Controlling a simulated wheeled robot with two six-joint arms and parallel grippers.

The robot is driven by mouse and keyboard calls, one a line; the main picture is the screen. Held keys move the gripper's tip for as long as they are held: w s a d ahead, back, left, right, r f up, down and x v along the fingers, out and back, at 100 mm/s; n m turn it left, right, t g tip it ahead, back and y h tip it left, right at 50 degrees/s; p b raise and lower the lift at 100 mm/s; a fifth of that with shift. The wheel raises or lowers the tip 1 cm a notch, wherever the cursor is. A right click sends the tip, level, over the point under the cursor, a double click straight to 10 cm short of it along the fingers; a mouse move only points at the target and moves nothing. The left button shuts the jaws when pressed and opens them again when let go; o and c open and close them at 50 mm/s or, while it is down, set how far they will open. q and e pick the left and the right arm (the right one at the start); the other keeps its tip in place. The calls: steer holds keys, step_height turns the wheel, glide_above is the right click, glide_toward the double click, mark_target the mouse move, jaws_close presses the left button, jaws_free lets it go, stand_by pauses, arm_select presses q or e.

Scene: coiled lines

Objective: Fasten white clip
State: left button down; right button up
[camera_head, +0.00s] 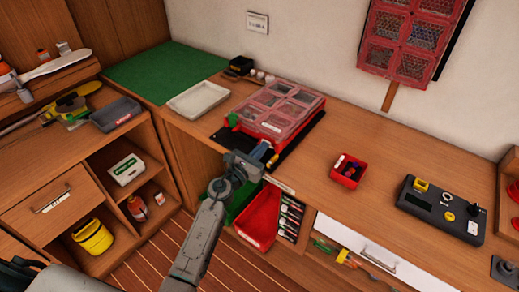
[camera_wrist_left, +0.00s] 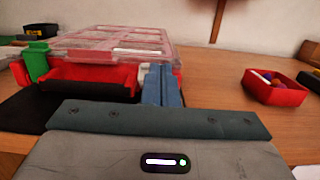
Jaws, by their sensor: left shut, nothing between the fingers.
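A red case (camera_head: 313,112) with a clear compartmented lid lies on a dark mat on the bench. The lid is down. In the left wrist view the red case (camera_wrist_left: 75,76) has a green clip (camera_wrist_left: 37,60) at its front left. A small white clip (camera_wrist_left: 145,72) shows at its front right, partly hidden behind my fingers; whether it is latched cannot be told. My left gripper (camera_head: 265,153) is at the case's front edge. Its blue fingers (camera_wrist_left: 162,86) are shut with nothing between them, close to the white clip; contact is unclear. My right gripper is not in view.
A small red bin (camera_head: 347,171) with coloured pieces and a black control box (camera_head: 442,210) stand to the right. A pale tray (camera_head: 198,100) is left of the case. An open red drawer bin (camera_head: 258,218) is below the bench edge. Bench between case and bin is clear.

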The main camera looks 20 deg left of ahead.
arm_select(q)
steer(key=shift+w+r, duration=0.15)
steer(key=shift+r, duration=0.3)
steer(key=shift+w+d+r+p, duration=0.25)
steer(key=shift+w+r+p, duration=0.3)
steer(key=shift+w, duration=0.05)
steer(key=shift+w+d+r, duration=0.2)
steer(key=shift+w+r, duration=0.05)
steer(key=shift+w, duration=0.3)
steer(key=shift+w+d+r, duration=0.2)
steer(key=shift+w+r, duration=0.05)
steer(key=shift+w, duration=0.25)
